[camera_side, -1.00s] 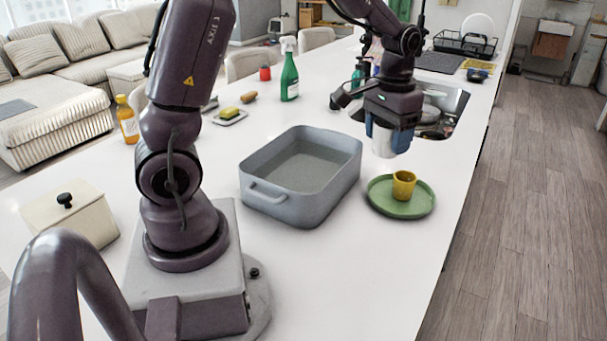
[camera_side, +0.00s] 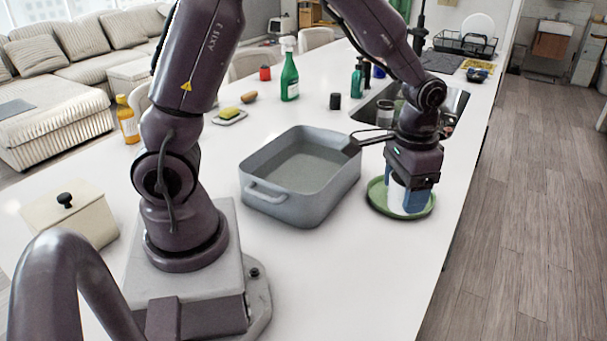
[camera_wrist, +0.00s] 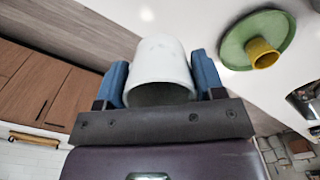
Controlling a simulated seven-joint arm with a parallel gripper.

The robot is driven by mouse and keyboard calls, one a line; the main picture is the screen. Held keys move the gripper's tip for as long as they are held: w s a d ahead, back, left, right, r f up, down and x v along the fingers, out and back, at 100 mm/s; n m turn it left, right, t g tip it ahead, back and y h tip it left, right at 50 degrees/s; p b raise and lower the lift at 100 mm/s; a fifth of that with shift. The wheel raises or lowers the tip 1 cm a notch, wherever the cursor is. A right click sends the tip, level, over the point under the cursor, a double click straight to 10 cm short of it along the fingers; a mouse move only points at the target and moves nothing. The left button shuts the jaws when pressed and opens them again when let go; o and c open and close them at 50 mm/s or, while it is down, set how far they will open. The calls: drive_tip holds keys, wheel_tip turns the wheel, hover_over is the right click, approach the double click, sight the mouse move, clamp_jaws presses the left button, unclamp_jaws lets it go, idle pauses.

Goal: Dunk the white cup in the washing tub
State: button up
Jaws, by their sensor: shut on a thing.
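My gripper (camera_side: 408,200) is shut on the white cup (camera_side: 396,196), its blue fingers on either side of it. The wrist view also shows the cup (camera_wrist: 160,68) between the fingers (camera_wrist: 160,82), its dark opening toward my palm. The grey washing tub (camera_side: 262,202) stands left of the gripper in the side view, with greyish water inside and a handle on its near side. The cup is outside the tub, at its right. The tub does not show in the wrist view.
In the side view the cup overlaps a green plate (camera_side: 377,198). The wrist view shows the plate (camera_wrist: 234,42) apart from the held cup, with a yellow cup (camera_wrist: 262,53) on it. The sink (camera_side: 452,100) lies behind. The counter in front of the tub is clear.

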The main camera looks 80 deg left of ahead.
drive_tip(key=shift+f, duration=0.1)
idle(0.3)
drive_tip(key=shift+f, duration=1.45)
idle(0.8)
